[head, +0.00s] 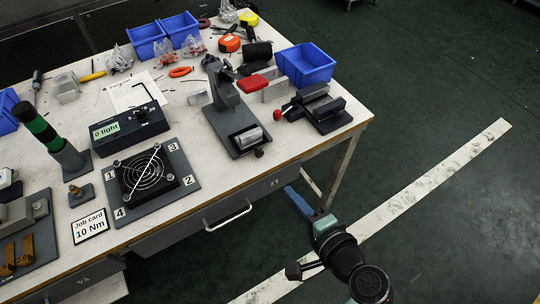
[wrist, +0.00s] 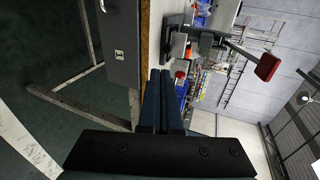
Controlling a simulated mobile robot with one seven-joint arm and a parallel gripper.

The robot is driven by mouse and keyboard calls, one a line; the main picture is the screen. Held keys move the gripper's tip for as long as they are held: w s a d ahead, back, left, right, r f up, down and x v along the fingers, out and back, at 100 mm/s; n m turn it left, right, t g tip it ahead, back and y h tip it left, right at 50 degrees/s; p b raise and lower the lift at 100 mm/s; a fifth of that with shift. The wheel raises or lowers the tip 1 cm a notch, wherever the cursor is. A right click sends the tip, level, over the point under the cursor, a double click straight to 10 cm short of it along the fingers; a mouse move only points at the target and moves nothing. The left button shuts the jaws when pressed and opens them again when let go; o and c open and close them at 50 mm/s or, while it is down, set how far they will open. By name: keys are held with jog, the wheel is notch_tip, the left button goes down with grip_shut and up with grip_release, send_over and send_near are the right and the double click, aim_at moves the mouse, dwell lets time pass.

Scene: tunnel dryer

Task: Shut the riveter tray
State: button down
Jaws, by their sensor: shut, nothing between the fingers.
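The riveter (head: 228,100) stands near the front edge of the bench, a dark grey tool with a red-gripped lever. A silver cylinder and a black knob sit at the front of its base. I cannot clearly make out a separate tray or how far out it is. The riveter's red lever grip (wrist: 268,67) also shows in the wrist view. My gripper (head: 297,200) is past the bench's front edge, below and to the right of the riveter, touching nothing visible. Its blue fingers (wrist: 165,95) are together and empty in the wrist view.
The bench (head: 205,165) has a front panel with a metal handle (head: 228,215). A dark vice-like tool (head: 318,108) and a blue bin (head: 305,65) stand right of the riveter. A fan fixture (head: 148,175) lies to its left. The floor in front is clear.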

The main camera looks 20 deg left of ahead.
send_near(258, 152)
jog(key=w+a+f, duration=0.3)
jog(key=shift+f+b, duration=0.15)
jog(key=shift+b, duration=0.25)
jog(key=shift+w+a, duration=0.45)
jog(key=shift+a, duration=0.1)
jog(key=w+a+b, duration=0.1)
jog(key=w+a, duration=0.1)
jog(key=a, duration=0.1)
jog(key=shift+w, duration=0.2)
